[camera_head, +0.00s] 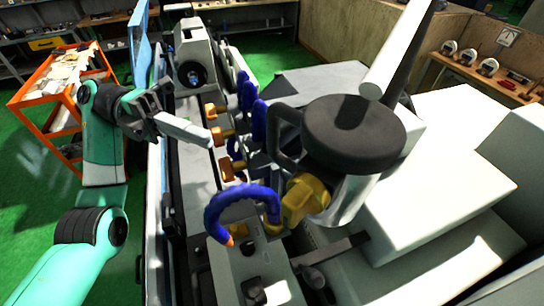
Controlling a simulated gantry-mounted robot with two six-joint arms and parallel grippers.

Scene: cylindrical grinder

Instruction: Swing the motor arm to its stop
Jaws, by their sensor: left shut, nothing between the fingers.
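The cylindrical grinder (410,220) fills the middle and right. A large black round cap (355,130) sits on a silver cylindrical body (350,200), with a dark curved bracket (285,135) on its left side. This looks like the motor and its arm, but I cannot tell exactly where the arm begins or where its stop is. My left gripper (210,137) reaches in from the left over the grinder's bed. Its fingers are shut and empty, their tips close to the orange-yellow fittings; I cannot tell whether they touch. My right gripper is not in view.
A blue segmented coolant hose (240,203) arches in front of the motor, with more blue hoses behind. Orange-yellow fittings (218,112) line the bed. A grey headstock (195,58) stands at the back. An orange cart (45,115) stands on the green floor at left.

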